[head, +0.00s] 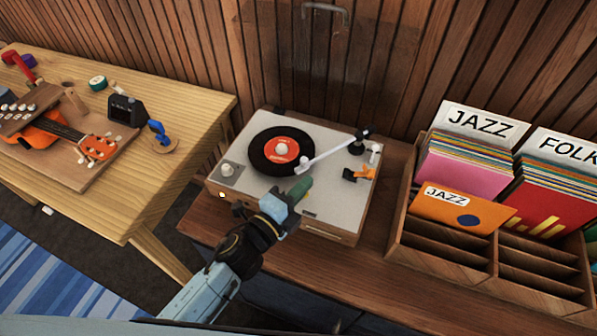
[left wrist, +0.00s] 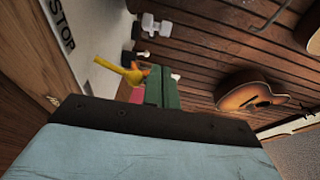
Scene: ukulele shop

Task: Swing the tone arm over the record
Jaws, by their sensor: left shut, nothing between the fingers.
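The turntable (head: 335,208) is a pale deck on a wooden plinth. A black record (head: 259,165) with a red label lies on its platter. The white tone arm (head: 330,154) runs from its pivot at the back right down to the left, and its head end shows at the record's right edge in the head view. I cannot tell its height above the record. My left gripper (head: 301,190) is at the front of the deck, just below the tone arm's head end, with its green fingers shut and empty. The fingers also show in the left wrist view (left wrist: 162,88). My right gripper is not in view.
A wooden record rack (head: 450,263) with jazz and folk sleeves stands to the right. A workbench (head: 180,98) with an orange ukulele (head: 50,128) and tools is on the left. A slatted wooden wall (head: 190,45) closes off the back. A guitar (left wrist: 248,93) shows in the left wrist view.

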